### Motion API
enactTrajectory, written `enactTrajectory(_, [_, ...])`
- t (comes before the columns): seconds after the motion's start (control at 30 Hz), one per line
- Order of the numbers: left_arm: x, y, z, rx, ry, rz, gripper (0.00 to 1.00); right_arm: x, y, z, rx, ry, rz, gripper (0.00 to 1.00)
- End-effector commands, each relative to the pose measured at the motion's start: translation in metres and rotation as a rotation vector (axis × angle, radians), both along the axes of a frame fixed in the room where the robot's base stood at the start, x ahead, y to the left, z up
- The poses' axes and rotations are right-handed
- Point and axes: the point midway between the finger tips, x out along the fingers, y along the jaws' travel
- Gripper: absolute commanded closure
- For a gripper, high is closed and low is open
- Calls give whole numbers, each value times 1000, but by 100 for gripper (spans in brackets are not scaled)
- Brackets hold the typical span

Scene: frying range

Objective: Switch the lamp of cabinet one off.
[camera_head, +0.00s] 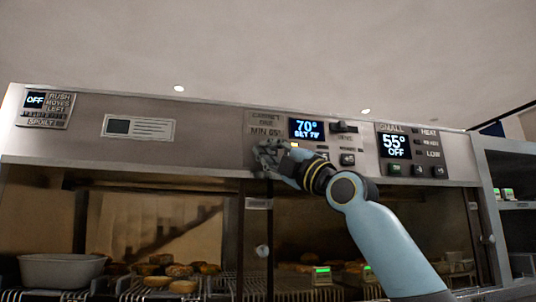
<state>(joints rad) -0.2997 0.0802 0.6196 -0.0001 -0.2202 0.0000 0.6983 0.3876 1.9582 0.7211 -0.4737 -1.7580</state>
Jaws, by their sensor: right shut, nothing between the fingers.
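The control panel of cabinet one (266,121) is on the steel fascia, marked "MIN 65°". Its display (306,129) reads 70° with a set line below. A small amber light (294,145) glows under the display. A dark switch (344,127) is right of the display, and a dark button (348,159) sits lower down. My right gripper (264,158) is shut and empty in front of the panel's lower left part, hiding what is behind it. I cannot tell whether it touches the panel. My left gripper is out of view.
Another panel (394,147) to the right reads 55° OFF. A panel (36,101) at far left reads OFF. Below are glass-fronted cabinets with baked goods (178,271) on racks and a pale bowl (62,269). An open shelf unit (515,205) stands at right.

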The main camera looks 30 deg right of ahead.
Motion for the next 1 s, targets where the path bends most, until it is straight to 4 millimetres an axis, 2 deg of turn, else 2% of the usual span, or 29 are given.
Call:
enactTrajectory(0.17, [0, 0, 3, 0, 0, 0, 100, -5, 1, 0, -1, 0, 0, 100])
enactTrajectory(0.63, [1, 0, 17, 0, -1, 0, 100, -53, 14, 1, -2, -1, 0, 100])
enactTrajectory(1.0, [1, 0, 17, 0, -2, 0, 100, -58, 15, 0, 0, 0, 0, 100])
